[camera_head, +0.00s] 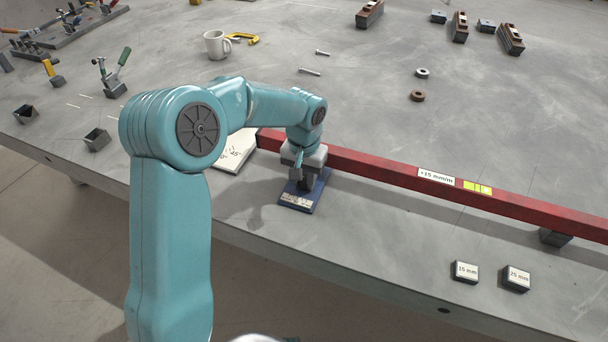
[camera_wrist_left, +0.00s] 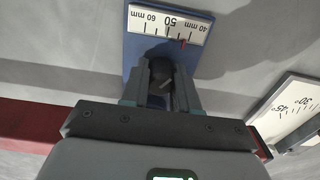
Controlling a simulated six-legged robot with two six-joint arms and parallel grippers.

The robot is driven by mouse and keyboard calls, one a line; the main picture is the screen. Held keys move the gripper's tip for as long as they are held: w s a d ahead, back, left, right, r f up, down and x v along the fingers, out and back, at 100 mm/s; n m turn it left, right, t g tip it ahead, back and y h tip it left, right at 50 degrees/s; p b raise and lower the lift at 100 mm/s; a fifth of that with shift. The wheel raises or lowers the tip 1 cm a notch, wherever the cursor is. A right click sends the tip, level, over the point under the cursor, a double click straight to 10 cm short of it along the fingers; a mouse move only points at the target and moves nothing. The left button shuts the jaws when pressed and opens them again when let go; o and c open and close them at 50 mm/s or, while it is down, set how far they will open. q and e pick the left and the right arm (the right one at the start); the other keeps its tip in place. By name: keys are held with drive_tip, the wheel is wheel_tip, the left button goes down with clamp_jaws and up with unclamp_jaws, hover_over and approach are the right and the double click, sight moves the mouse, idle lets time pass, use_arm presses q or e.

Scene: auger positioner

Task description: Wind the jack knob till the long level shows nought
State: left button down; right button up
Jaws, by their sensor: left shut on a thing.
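The long level (camera_head: 400,174) is a red beam running from behind my left arm to the right edge, with a "±15 mm/m" label. Its yellow-green vial (camera_head: 477,187) is too small for me to read the bubble. The jack's blue base (camera_head: 303,205) stands under the beam's left part. In the left wrist view its scale (camera_wrist_left: 170,24) runs from 40 to 60 mm, with a red pointer between 40 and 50. My left gripper (camera_head: 299,176) points down over the jack. In the wrist view its fingers (camera_wrist_left: 161,88) are shut on the dark jack knob (camera_wrist_left: 159,76). My right gripper is out of view.
Blocks marked 15 mm (camera_head: 465,271) and 25 mm (camera_head: 516,279) lie near the front edge. A white angle plate (camera_head: 233,155) lies left of the jack. The middle right of the table is mostly clear.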

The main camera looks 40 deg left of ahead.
use_arm(q)
drive_tip(key=m+p, duration=0.1)
drive_tip(key=m, duration=0.5)
drive_tip(key=shift+w+r+m+p, duration=0.1)
drive_tip(key=shift+r+m+p, duration=0.1)
drive_tip(key=shift+m+p, duration=0.15)
drive_tip(key=m+p, duration=0.1)
drive_tip(key=m, duration=0.5)
drive_tip(key=shift+p, duration=0.4)
drive_tip(key=m+p, duration=0.2)
drive_tip(key=m, duration=0.4)
drive_tip(key=shift+m, duration=0.25)
drive_tip(key=m+p, duration=0.1)
drive_tip(key=m, duration=0.4)
drive_tip(key=shift+p, duration=0.4)
drive_tip(key=shift+m, duration=0.3)
drive_tip(key=c, duration=1.2)
unclamp_jaws()
drive_tip(key=shift+o, duration=0.4)
